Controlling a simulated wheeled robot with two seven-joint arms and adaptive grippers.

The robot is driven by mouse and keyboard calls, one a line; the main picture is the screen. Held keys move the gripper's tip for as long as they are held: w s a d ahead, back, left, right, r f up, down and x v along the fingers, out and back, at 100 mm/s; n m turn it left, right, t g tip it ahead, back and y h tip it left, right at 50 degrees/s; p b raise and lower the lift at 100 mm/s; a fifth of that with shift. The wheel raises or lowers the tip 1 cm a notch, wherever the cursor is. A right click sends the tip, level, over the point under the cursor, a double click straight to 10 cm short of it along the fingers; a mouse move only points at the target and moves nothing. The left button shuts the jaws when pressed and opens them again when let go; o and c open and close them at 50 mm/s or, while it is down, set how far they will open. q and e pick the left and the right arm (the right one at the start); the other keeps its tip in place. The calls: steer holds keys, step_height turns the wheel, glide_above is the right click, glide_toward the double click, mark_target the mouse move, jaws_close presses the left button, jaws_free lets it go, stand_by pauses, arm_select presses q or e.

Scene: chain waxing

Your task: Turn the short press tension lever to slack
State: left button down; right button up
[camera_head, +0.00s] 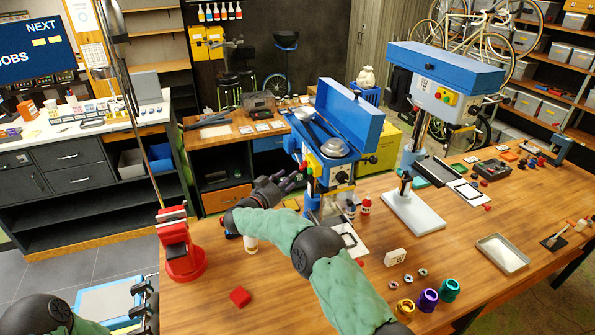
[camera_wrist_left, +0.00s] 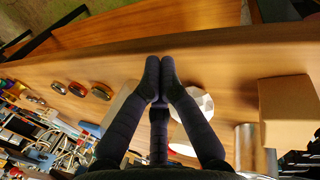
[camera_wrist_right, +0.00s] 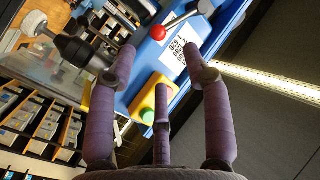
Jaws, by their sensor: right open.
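The short press (camera_head: 341,174) stands on the middle bench with its blue belt cover raised. In the right wrist view a lever with a metal rod and red ball knob (camera_wrist_right: 157,32) sits on the blue housing, beside a white label plate (camera_wrist_right: 174,54). My right gripper (camera_wrist_right: 160,50) is open and empty; the knob shows just beyond and between its fingertips, and I see no contact. In the head view this gripper (camera_head: 286,182) is at the press's left side. My left gripper (camera_wrist_left: 160,66) is shut with its fingertips together, over a wooden bench, with nothing visible between them.
A green button on a yellow plate (camera_wrist_right: 150,110) lies below the lever. The taller press (camera_head: 445,80) stands to the right. A cardboard box (camera_wrist_left: 288,108) is right of my left gripper.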

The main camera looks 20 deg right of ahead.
steer(key=x, duration=0.7)
steer(key=shift+a+f, duration=0.2)
steer(key=shift+f, duration=0.05)
steer(key=shift+w, duration=0.15)
steer(key=shift+r, duration=0.1)
jaws_close()
